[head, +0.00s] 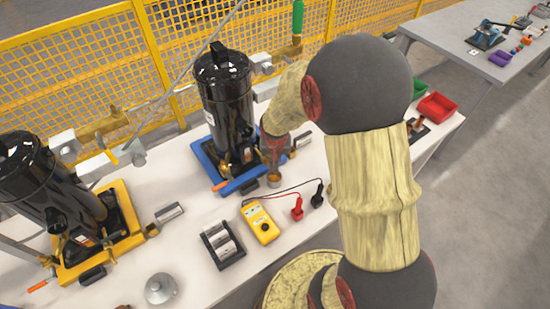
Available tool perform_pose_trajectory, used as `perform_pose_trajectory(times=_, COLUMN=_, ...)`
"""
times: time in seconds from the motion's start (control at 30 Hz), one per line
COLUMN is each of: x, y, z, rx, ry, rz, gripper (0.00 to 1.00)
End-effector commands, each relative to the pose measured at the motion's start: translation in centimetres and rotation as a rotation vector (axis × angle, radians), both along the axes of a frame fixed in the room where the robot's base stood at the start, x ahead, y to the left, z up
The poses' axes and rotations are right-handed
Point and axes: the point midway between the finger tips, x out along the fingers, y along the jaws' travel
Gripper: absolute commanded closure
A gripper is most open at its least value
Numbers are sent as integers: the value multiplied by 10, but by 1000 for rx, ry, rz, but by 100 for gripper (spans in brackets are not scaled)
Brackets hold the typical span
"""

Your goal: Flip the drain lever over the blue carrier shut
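The blue carrier (240,186) lies on the white table and bears a black compressor cylinder (225,95). A small orange-tipped lever (220,186) sticks out at the carrier's front-left edge; it looks like the drain lever, though its pivot is too small to make out. My gripper (274,170) points down at the carrier's right front corner, to the right of the cylinder and apart from the orange tip. Its fingers are small and partly lost against brass-coloured parts, so their opening is unclear. My arm covers the area right of it.
A yellow carrier (70,272) with a second black cylinder (45,185) stands at left. A yellow meter (260,222) with red and black leads and a black tray (222,244) lie in front. A green-handled valve (297,18) rises behind. A yellow mesh fence (110,55) closes the back.

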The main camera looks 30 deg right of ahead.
Motion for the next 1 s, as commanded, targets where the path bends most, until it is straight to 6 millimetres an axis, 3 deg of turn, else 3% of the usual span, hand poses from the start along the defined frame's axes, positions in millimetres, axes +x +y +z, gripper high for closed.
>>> perform_pose_trajectory(times=1.0, x=3, y=-11, z=2, rx=0, ry=1, rz=172, gripper=100)
